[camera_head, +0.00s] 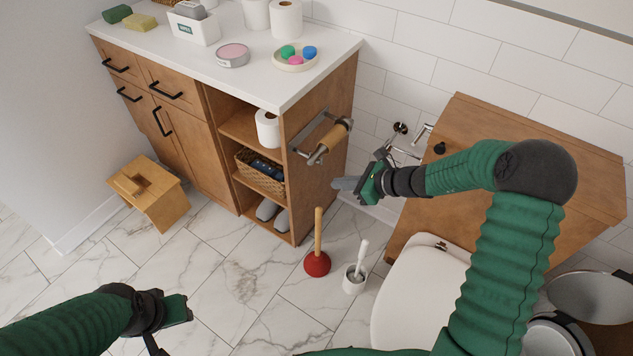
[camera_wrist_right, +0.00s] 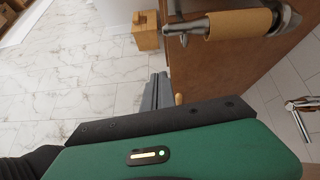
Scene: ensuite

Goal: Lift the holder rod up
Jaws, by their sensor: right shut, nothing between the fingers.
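The holder rod (camera_head: 328,141) is on the side panel of the wooden cabinet, with metal brackets and a tan tube around it. It also shows at the top right of the right wrist view (camera_wrist_right: 238,24). My right gripper (camera_head: 340,184) is shut and empty, below and slightly right of the rod in the head view, apart from it. In the right wrist view its grey fingers (camera_wrist_right: 155,92) lie together below the rod's left end. My left gripper (camera_head: 172,325) is low at the left of the head view, far from the rod; its fingers are partly cut off.
The cabinet (camera_head: 300,120) carries a counter with several items. A red plunger (camera_head: 318,262) and a toilet brush (camera_head: 355,277) stand on the floor below. The toilet (camera_head: 420,295) is at the right. A wooden stool (camera_head: 150,195) stands left; floor between is clear.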

